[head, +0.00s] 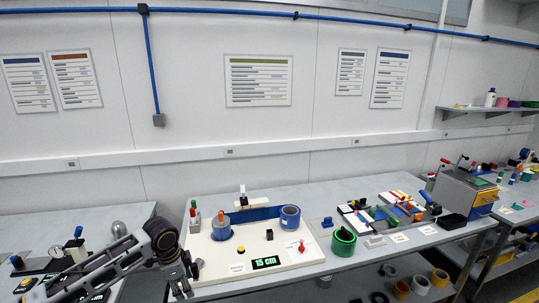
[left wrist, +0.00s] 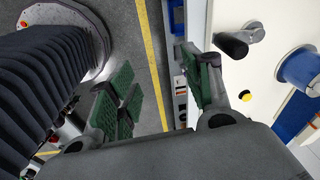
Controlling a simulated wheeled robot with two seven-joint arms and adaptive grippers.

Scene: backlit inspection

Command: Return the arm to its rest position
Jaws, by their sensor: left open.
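My left gripper (head: 179,283) shows at the lower left of the head view, its arm coming in from the left. It hangs at the front left corner of the white station board (head: 215,262). In the left wrist view the green-padded fingers of the left gripper (left wrist: 160,92) are spread wide, with nothing between them. Grey floor and the table's front edge show beyond the fingers. My right gripper is in neither view.
The board carries a blue spool (head: 290,217), a blue cylinder (head: 221,230), a red lever (head: 301,246) and a display (head: 266,262) reading 15 cm. A green spool (head: 343,242) stands right of the board. My dark ribbed column (left wrist: 45,90) fills the wrist view's left.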

